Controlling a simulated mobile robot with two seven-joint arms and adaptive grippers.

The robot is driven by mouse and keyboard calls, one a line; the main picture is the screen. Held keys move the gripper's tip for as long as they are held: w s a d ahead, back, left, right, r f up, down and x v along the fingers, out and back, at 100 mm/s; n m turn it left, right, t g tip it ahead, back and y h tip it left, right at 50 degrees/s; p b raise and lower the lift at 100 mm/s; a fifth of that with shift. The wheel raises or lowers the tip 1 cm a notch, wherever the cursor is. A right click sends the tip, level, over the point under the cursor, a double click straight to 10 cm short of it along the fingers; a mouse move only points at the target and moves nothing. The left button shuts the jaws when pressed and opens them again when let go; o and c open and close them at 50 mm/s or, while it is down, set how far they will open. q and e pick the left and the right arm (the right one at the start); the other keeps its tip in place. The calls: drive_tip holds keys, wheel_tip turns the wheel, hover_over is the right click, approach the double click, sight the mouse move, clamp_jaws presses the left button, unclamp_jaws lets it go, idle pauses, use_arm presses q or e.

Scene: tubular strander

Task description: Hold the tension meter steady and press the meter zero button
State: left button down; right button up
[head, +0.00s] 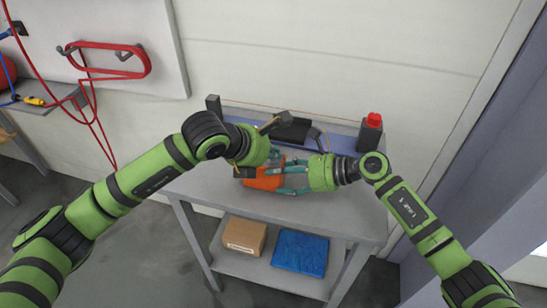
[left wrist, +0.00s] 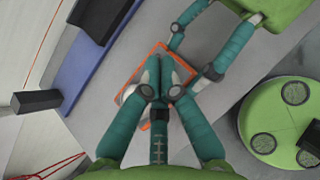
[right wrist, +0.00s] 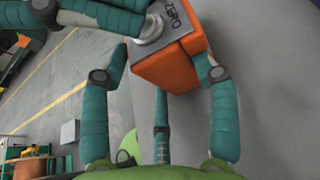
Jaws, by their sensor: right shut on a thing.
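The tension meter is an orange box (right wrist: 165,68) with a grey top plate marked ZERO in the right wrist view. It also shows in the head view (head: 263,182), low among the grippers. My right gripper (right wrist: 163,75) is shut on the meter, with a teal finger on each side of the orange body. A round silver zero button (right wrist: 149,32) sits on the plate. My left gripper (left wrist: 160,75) is shut, fingertips together, over the meter's top. Its fingertips are at the button in the right wrist view and partly cover it; I cannot tell whether it is pressed down.
The meter is over the grey table (head: 340,205). The table's right front is clear.

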sight(272, 161)
use_arm(q)
drive_tip(key=shift+r, duration=0.6)
use_arm(e)
drive_tip(key=shift+f, duration=0.1)
use_arm(q)
drive_tip(key=shift+r, duration=0.1)
drive_tip(key=shift+r, duration=2.45)
use_arm(e)
drive_tip(key=o, duration=1.6)
